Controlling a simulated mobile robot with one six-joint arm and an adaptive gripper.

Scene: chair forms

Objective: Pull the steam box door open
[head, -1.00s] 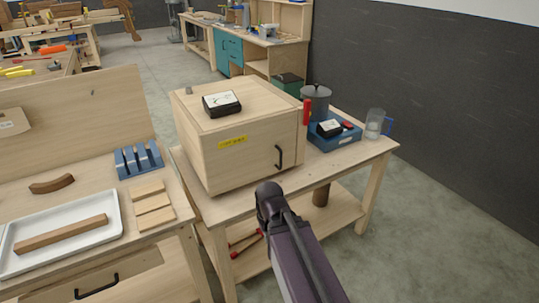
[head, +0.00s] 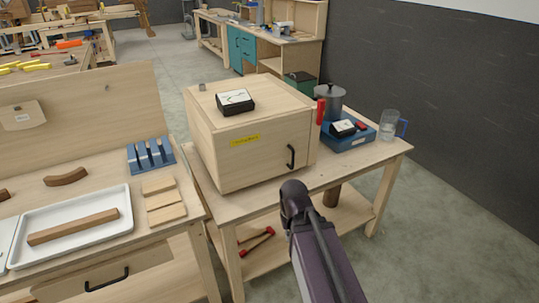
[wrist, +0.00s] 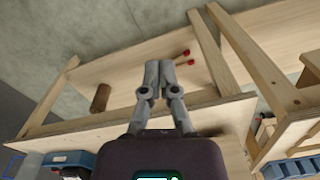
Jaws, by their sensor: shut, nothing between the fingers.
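The steam box (head: 250,135) is a pale wooden box on a small wooden table. Its door (head: 265,153) faces front, carries a yellow label and a black bar handle (head: 290,157) on its right side, and appears shut. My arm reaches up from the bottom of the head view, in front of the table and below the handle. My gripper's fingers are hidden in the head view. In the wrist view my gripper (wrist: 160,64) is shut and empty, with its fingers together. The handle and door do not show in the wrist view.
A black gauge (head: 235,101) lies on the box. A workbench with a white tray (head: 120,205) is at left. Red-handled clamps (head: 256,240) lie on the lower shelf.

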